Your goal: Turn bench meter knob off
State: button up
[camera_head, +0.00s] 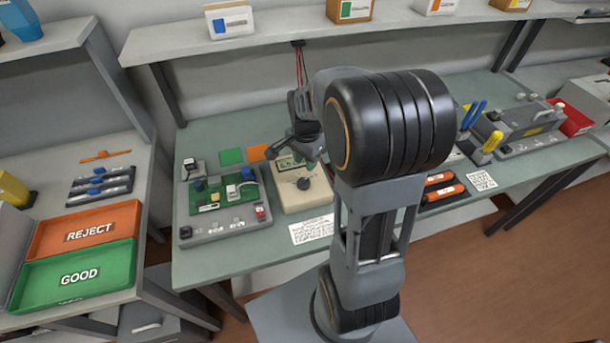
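The bench meter (310,201) is a beige box with a greenish display on the green-grey workbench, left of my arm. Its dark round knob (304,183) sits on the face below the display. A pointer mark on the knob is too small to read. My gripper (296,146) is above the back of the meter, near the display, and seems apart from the knob. It is small, dark and partly hidden by my arm, so I cannot tell whether its fingers are open or shut.
A green circuit board on a grey fixture (222,228) stands left of the meter. A white printed sheet (311,229) lies in front. Orange-handled tools (440,192) and a grey device (522,121) are to the right. An orange REJECT tray (119,218) and green GOOD tray (112,257) are far left.

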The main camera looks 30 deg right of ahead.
aim_at(305, 179)
notch_tip(305, 179, down, 7)
jog(key=shift+f, duration=0.15)
dwell(0.4)
grip_shut()
